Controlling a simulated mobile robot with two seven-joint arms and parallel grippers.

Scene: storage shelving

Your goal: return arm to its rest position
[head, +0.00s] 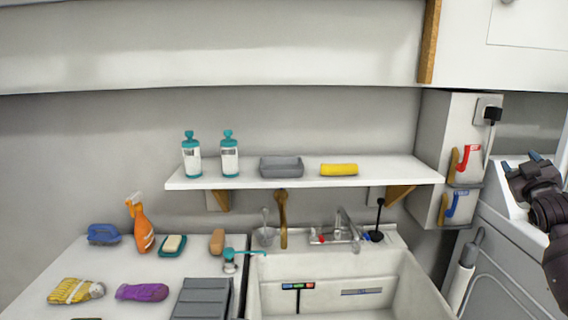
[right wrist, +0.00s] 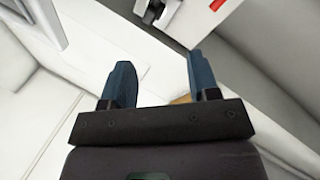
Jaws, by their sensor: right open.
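My right arm comes in at the right edge of the head view. Its gripper (head: 524,167) is beside the wall unit with the hanging tools, over the white surface at the right. In the right wrist view the gripper (right wrist: 156,84) shows two blue fingers set apart with nothing held between them. My left gripper is not in view.
A white shelf (head: 305,176) carries two soap bottles, a grey tray (head: 281,167) and a yellow roll (head: 338,169). A sink (head: 330,268) lies below. The left counter holds an orange spray bottle (head: 141,226) and several cleaning things. A red-handled tool (head: 467,158) hangs near my right gripper.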

